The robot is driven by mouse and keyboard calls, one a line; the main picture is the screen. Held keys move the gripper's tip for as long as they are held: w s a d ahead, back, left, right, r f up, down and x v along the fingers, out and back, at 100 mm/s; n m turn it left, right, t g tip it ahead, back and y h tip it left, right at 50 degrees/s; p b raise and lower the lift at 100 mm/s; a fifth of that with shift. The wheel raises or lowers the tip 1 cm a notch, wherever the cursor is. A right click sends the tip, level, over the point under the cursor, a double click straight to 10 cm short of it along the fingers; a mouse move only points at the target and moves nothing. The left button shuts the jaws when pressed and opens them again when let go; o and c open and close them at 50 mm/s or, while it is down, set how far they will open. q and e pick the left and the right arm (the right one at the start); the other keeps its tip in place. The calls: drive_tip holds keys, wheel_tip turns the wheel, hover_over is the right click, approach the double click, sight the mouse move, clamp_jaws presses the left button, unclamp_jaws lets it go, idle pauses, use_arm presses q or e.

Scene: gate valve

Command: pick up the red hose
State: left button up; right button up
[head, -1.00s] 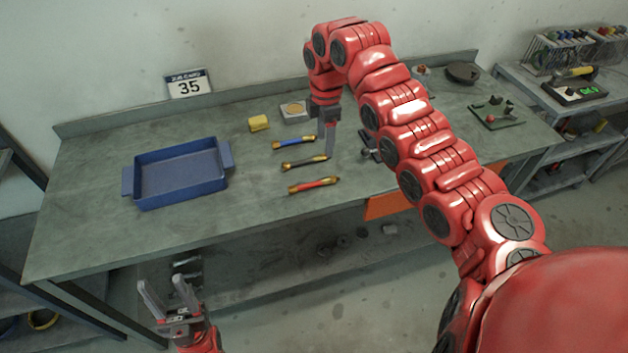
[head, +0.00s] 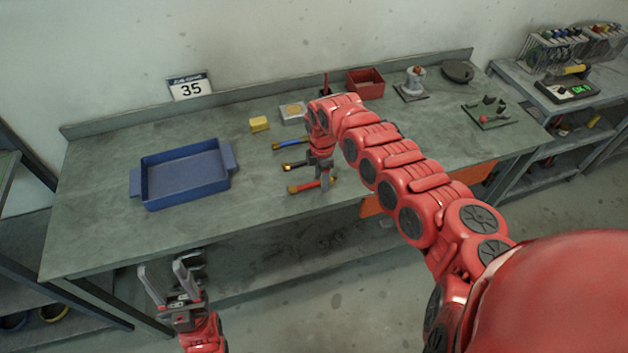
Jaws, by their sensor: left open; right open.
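The red hose (head: 303,187) lies on the workbench near its front edge, with brass-coloured ends. It is the front one of three short hoses. My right gripper (head: 325,185) points down over the right end of the red hose, open; its fingers cover part of that end. I cannot tell whether they touch it. A blue hose (head: 289,145) and a black hose (head: 295,166) lie behind, their right ends hidden by my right arm. My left gripper (head: 165,281) is open and empty, in front of the bench at lower left.
A blue tray (head: 186,205) stands on the bench at left. A yellow block (head: 259,124), a red bin (head: 366,84) and a valve part (head: 413,84) are towards the back. The workbench (head: 100,172) is bare between the tray and the hoses.

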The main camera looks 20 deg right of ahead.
drive_tip(key=shift+f, duration=0.2)
drive_tip(key=c, duration=0.9)
clamp_jaws()
drive_tip(key=shift+a+r, duration=0.1)
drive_tip(key=shift+r, duration=0.05)
